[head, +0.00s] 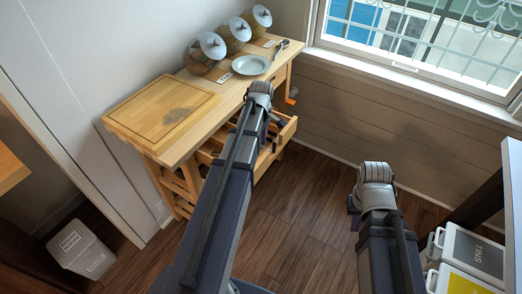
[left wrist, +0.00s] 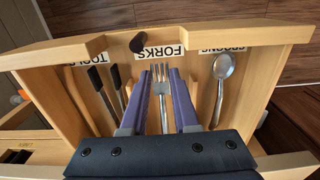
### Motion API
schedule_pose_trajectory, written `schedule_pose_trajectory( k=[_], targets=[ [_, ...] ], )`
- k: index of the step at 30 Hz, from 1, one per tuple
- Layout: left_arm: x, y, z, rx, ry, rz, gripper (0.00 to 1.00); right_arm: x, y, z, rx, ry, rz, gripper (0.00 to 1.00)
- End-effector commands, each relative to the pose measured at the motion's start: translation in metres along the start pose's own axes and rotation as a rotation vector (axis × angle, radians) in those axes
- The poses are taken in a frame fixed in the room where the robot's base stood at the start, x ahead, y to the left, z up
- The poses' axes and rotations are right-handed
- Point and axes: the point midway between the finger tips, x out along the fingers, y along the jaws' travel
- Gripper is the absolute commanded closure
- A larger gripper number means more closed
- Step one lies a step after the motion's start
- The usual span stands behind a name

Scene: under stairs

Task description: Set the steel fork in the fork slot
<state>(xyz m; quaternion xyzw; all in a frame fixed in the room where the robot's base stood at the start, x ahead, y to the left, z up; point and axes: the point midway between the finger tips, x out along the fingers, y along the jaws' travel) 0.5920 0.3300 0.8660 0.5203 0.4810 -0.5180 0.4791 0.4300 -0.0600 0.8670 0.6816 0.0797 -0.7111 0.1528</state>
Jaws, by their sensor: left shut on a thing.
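The steel fork (left wrist: 164,103) is between the two purple fingers of my left gripper (left wrist: 161,78) in the left wrist view, tines toward the FORKS label (left wrist: 160,51). The gripper is shut on it, over the middle of the open drawer (left wrist: 62,50). I cannot tell whether the fork touches the drawer floor. In the head view my left gripper (head: 270,127) is at the drawer (head: 284,132), mostly hidden by its arm. My right gripper (head: 353,205) is over the floor at the right; its fingertips are hidden.
A spoon (left wrist: 221,88) lies by the SPOONS label, and black-handled utensils (left wrist: 97,84) lie by the TOOLS label. The wooden cart (head: 190,128) bears a cutting board (head: 150,115), a plate (head: 251,65) and jars (head: 205,52). Bins (head: 468,255) stand at the right.

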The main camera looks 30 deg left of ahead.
Motion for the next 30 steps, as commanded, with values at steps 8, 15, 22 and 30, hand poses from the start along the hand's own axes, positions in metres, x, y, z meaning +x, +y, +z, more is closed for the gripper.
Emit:
schedule_pose_trajectory(
  k=[8,15,22,30],
  targets=[
    [0.035,0.0,0.0,0.0,0.0,0.0,1.0,0.035,-0.003,-0.002,0.0,0.0,0.0,1.0],
    [0.032,0.0,0.0,0.0,0.0,0.0,1.0,0.032,-0.003,-0.002,0.0,0.0,0.0,1.0],
    [0.035,0.0,0.0,0.0,0.0,0.0,0.65,0.035,-0.003,-0.002,0.0,0.0,0.0,1.0],
    [0.035,0.0,0.0,0.0,0.0,0.0,0.41,0.035,-0.003,-0.002,0.0,0.0,0.0,1.0]
  ],
)
